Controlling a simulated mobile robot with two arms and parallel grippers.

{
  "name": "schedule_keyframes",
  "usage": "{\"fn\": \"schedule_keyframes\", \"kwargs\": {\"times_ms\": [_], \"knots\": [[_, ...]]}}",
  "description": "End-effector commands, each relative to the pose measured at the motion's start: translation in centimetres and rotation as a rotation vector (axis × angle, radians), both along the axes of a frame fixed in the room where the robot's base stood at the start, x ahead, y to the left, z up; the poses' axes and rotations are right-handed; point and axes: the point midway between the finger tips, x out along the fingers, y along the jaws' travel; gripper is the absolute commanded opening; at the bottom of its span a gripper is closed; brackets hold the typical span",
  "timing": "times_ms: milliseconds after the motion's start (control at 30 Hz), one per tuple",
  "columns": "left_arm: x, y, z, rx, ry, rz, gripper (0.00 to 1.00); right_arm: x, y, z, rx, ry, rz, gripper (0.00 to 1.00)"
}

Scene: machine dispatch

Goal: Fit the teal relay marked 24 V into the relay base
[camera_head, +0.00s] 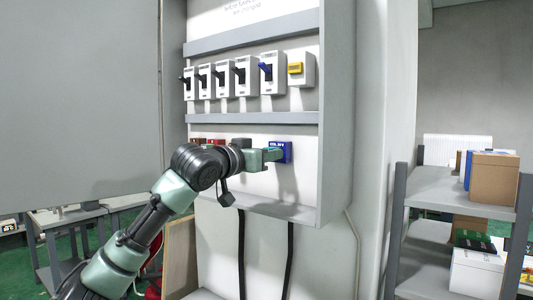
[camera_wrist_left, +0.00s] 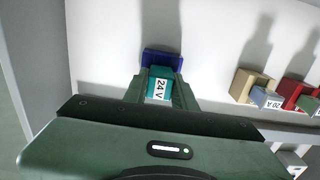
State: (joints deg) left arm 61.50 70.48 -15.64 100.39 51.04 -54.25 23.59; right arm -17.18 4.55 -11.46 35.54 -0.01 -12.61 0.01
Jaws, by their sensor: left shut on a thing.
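The teal relay (camera_wrist_left: 158,88) shows its 24 V label in the left wrist view, turned sideways. My left gripper (camera_head: 268,156) is shut on it, one finger on each side. The blue relay base (camera_head: 283,147) is on the white panel of the cabinet's lower bay. It also shows in the left wrist view (camera_wrist_left: 162,57), directly beyond the relay. The relay is lined up in front of the base, touching it or very close; I cannot tell how deep it sits. My right gripper is not in view.
Beside the base are a dark block (camera_head: 241,143) and a red block (camera_head: 215,141); the wrist view shows a tan one (camera_wrist_left: 248,84) too. A row of breakers (camera_head: 222,78) is above. The cabinet's side wall (camera_head: 338,130) stands right of the base.

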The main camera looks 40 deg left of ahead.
Motion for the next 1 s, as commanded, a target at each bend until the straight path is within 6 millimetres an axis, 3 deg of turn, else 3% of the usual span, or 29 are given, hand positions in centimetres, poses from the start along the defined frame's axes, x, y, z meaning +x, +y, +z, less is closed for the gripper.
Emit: {"fn": "schedule_keyframes", "kwargs": {"times_ms": [267,300,367,400,1000], "knots": [[0.11,0.12,0.21,0.001,-0.006,0.002,0.00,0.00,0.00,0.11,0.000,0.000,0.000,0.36],[0.10,0.12,0.22,0.001,-0.006,0.002,0.32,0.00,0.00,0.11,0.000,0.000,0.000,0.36],[0.10,0.12,0.21,0.001,-0.006,0.002,0.49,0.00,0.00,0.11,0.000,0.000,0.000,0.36],[0.11,0.11,0.20,0.001,-0.006,0.002,0.52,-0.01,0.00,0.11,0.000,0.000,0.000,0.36],[0.00,0.06,0.06,0.000,-0.003,0.001,0.52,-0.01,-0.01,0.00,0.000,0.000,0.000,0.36]]}}
